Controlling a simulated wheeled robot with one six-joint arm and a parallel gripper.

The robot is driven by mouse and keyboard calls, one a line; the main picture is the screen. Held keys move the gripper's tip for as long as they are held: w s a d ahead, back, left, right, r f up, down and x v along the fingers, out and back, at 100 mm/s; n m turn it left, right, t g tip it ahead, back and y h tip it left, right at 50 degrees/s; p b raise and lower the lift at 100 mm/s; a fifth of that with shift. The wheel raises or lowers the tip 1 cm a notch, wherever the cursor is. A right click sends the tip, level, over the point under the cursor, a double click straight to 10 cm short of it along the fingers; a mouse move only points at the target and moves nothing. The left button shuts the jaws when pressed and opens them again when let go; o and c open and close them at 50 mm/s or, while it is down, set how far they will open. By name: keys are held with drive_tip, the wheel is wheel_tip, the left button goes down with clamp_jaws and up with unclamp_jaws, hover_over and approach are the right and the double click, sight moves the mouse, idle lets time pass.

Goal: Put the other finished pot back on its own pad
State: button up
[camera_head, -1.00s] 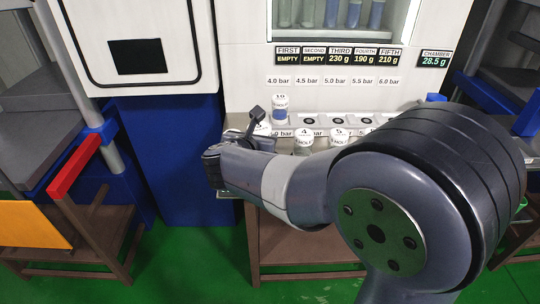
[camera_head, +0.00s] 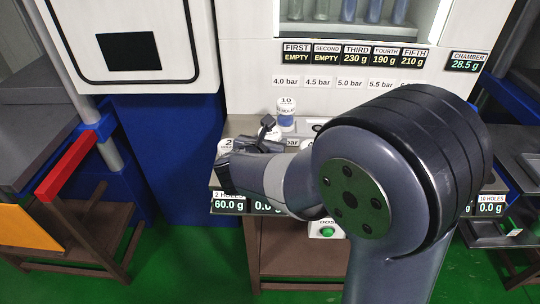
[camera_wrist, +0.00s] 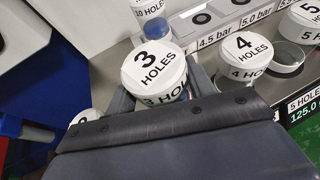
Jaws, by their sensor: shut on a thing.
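My gripper (camera_wrist: 160,92) is shut on the white-lidded pot marked 3 HOLES (camera_wrist: 155,60), with a finger at each side of it in the wrist view. In the head view my gripper (camera_head: 262,138) is at the left end of the pot row, and my arm hides much of that row. The 4 HOLES pot (camera_wrist: 243,62) stands just right of the held pot. A pot at the left, partly hidden by my gripper, shows at the edge (camera_wrist: 85,117). The pad under the held pot is hidden.
The 10 HOLES pot (camera_head: 286,112) stands behind, by the bar-labelled holes. The display under 2 HOLES (camera_head: 229,205) reads 60.0 g. The FIRST and SECOND panels (camera_head: 297,54) read EMPTY. A 5 HOLES pot (camera_wrist: 305,15) stands at the right of the wrist view.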

drive_tip(key=shift+f, duration=2.05)
drive_tip(key=shift+f+b, duration=0.2)
drive_tip(key=shift+b, duration=0.25)
drive_tip(key=o, duration=1.2)
drive_tip(key=shift+c, duration=0.2)
drive_tip(key=shift+r, duration=0.15)
drive_tip(key=shift+r+p, duration=0.2)
drive_tip(key=shift+p, duration=0.2)
drive_tip(key=v, duration=1.2)
drive_tip(key=shift+f+b, duration=0.15)
drive_tip(key=shift+b, duration=0.2)
